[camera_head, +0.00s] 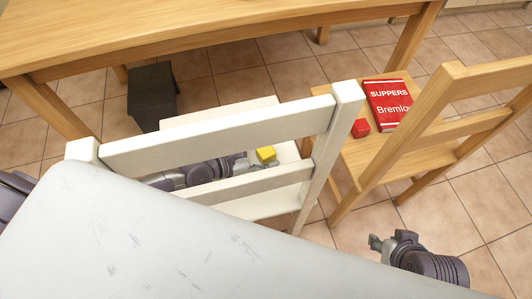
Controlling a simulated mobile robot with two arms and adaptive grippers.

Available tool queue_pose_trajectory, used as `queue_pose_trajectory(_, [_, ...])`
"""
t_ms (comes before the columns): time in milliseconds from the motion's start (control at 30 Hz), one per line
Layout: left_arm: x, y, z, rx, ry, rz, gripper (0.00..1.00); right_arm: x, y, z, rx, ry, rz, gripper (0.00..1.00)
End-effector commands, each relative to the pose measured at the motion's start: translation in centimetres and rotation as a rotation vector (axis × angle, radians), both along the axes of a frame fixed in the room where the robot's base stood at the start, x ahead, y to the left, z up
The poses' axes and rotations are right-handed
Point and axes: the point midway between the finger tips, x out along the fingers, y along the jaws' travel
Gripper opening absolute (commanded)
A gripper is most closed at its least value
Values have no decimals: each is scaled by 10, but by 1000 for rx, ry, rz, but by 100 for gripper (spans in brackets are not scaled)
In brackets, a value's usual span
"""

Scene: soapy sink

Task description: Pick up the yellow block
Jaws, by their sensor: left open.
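The yellow block (266,155) sits on the seat of the white chair (285,205), seen through the gap between the two backrest slats. My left gripper (243,164) reaches in behind the backrest, just left of the block. It is open, with its fingertips close to the block; I cannot tell whether they touch it. Parts of my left arm are hidden by the slats. My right gripper (376,243) is at the lower right, over the floor and away from the block. Its fingers are too small to tell whether they are open.
The white chair's backrest slats (220,130) stand in front of my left arm. A wooden chair (375,155) at the right holds a red cube (361,128) and a red box (389,103). A wooden table (180,30) spans the back. A dark bin (152,95) stands beneath it.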

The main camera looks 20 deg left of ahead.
Motion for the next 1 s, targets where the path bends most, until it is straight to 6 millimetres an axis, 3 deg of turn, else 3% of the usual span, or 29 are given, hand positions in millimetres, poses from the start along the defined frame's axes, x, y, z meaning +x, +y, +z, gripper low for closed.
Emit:
queue_pose_trajectory(300, [4, -4, -3, 1, 0, 0, 74, 5, 2, 1, 6, -24, 3, 40])
queue_pose_trajectory(700, [4, -4, -2, 1, -1, 0, 12, 5, 1, 1, 5, -24, 2, 40])
queue_pose_trajectory(1000, [4, -4, 1, 1, -1, 0, 12, 1, 1, 2, 3, -6, 1, 40])
